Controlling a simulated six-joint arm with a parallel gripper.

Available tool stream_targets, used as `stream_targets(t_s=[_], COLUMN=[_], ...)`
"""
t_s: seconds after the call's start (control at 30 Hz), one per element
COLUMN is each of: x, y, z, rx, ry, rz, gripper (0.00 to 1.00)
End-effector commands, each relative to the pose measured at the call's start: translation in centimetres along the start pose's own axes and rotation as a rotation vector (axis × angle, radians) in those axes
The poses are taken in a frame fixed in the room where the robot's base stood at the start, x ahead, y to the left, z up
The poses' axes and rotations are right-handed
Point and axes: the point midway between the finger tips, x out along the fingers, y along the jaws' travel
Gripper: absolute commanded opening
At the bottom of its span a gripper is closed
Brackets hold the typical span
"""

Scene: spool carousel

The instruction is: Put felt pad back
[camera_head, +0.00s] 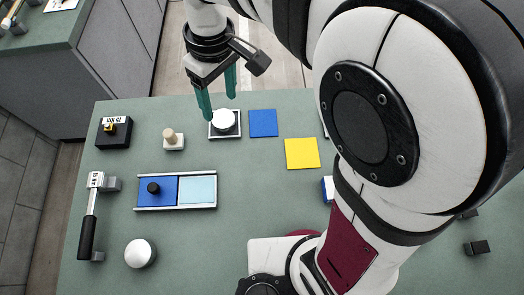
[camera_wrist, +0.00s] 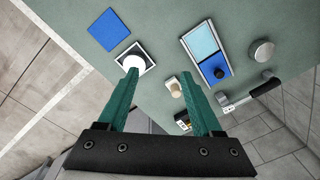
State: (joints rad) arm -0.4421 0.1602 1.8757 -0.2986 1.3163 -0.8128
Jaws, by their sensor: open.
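Two flat squares lie on the green table, one blue (camera_head: 263,123) and one yellow (camera_head: 302,153); I cannot tell for sure which thing is the felt pad. The blue square also shows in the wrist view (camera_wrist: 108,30). Left of it is a white-rimmed square holder (camera_head: 212,136) with a dark inside and a round white disc (camera_head: 223,120) on it. My gripper (camera_head: 218,105) is open and empty, its green fingers pointing down near the disc. In the wrist view my gripper (camera_wrist: 160,76) has its left fingertip close to the disc (camera_wrist: 133,62), partly covering the holder.
A tray (camera_head: 176,208) holds a blue panel with a black knob and a light-blue panel. My arm covers the right side.

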Motion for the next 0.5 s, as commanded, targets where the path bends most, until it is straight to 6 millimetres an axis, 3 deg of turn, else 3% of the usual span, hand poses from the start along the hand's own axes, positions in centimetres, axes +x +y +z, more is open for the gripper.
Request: stream_targets(t_s=[0.03, 0.1, 0.2, 0.3, 0.5], x=[-1.4, -1.8, -0.8, 0.5, 1.0], y=[0.5, -0.3, -2.5, -4.2, -4.8], z=[4.9, 11.0, 17.0, 19.9, 20.7], rx=[0.252, 0.614, 1.028, 1.262, 1.341], ry=[0.017, 0.029, 0.038, 0.039, 0.035], rz=[-0.013, -0.041, -0.078, -0.101, -0.111], gripper=[0.67, 0.67, 0.67, 0.67, 0.67])
